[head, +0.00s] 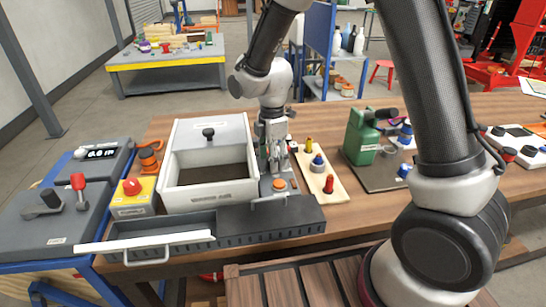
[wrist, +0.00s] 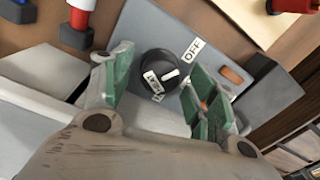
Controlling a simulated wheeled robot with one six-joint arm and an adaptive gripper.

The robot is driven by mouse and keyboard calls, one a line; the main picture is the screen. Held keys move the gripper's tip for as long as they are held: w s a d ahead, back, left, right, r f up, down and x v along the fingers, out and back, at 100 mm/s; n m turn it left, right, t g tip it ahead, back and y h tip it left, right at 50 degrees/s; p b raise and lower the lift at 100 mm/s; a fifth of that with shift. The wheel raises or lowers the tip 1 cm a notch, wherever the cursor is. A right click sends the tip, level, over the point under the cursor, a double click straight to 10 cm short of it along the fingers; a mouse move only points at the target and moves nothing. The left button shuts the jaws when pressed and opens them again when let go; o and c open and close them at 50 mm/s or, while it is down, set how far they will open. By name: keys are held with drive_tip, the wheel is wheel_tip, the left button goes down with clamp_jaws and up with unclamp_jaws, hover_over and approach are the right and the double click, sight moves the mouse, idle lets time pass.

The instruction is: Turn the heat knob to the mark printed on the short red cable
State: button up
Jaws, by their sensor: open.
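A round black knob (wrist: 150,62) with a white pointer mark sits on a grey panel (wrist: 140,25) in the wrist view. A white label reading OFF (wrist: 193,48) is at its upper right. Another small white label (wrist: 153,82), too small to read surely, lies at its lower left. My gripper (wrist: 160,88) is open, its green-padded fingers on either side of the knob and apart from it. In the head view my gripper (head: 272,150) points down over the grey panel (head: 268,187) and hides the knob. I cannot make out a short red cable or its printed mark.
An orange button (head: 279,184) is on the panel. The white open-topped box (head: 190,203) stands close at left. A dark drawer-like tray (head: 250,228) runs along the front.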

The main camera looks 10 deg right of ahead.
drive_tip(key=c, duration=1)
drive_tip(key=shift+c, duration=0.2)
